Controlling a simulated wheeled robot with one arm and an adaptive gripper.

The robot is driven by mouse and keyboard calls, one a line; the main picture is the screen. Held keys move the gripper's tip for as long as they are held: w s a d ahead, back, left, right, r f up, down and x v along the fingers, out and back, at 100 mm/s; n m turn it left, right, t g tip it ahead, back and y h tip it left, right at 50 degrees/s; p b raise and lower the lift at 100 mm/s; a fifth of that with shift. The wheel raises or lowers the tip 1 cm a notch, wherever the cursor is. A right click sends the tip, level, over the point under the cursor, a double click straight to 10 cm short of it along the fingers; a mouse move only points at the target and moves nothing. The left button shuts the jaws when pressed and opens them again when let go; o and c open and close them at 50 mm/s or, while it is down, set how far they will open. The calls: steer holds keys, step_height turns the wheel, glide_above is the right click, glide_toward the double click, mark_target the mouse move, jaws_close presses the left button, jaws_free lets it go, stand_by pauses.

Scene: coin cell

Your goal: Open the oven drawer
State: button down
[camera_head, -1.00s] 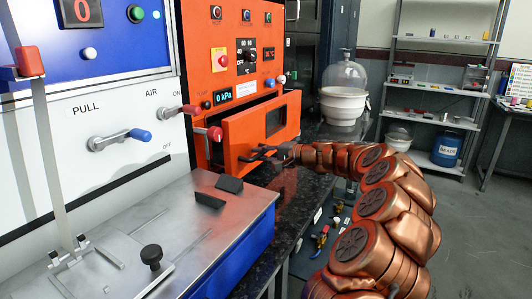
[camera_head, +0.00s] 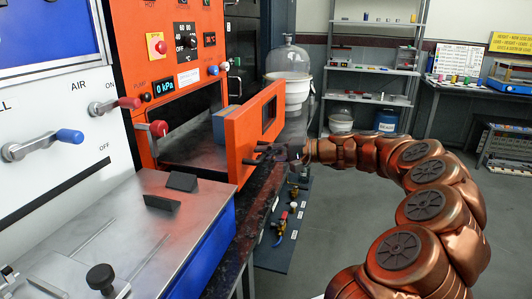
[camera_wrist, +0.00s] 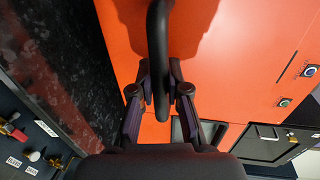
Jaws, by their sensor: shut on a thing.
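The orange oven (camera_head: 165,25) stands at left centre in the head view. Its orange front panel (camera_head: 240,140), with a dark window, stands out from the body at an angle, and the dark cavity (camera_head: 180,125) shows behind it. A grey-blue block (camera_head: 222,122) is visible just behind the panel. My gripper (camera_head: 268,152) is at the panel's front, near its lower edge. In the wrist view my gripper (camera_wrist: 160,95) is shut on the dark curved handle (camera_wrist: 159,45), with a finger on each side. The orange panel (camera_wrist: 235,60) lies behind the handle.
A metal-topped blue unit (camera_head: 120,225) is close in front of the oven at left. A dark speckled counter (camera_head: 262,195) runs below the panel. A glass bell jar (camera_head: 288,55) stands behind. The grey floor at right is open.

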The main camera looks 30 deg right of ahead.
steer(key=c, duration=1.1)
jaws_free()
steer(key=shift+c, duration=0.2)
steer(key=v, duration=1.2)
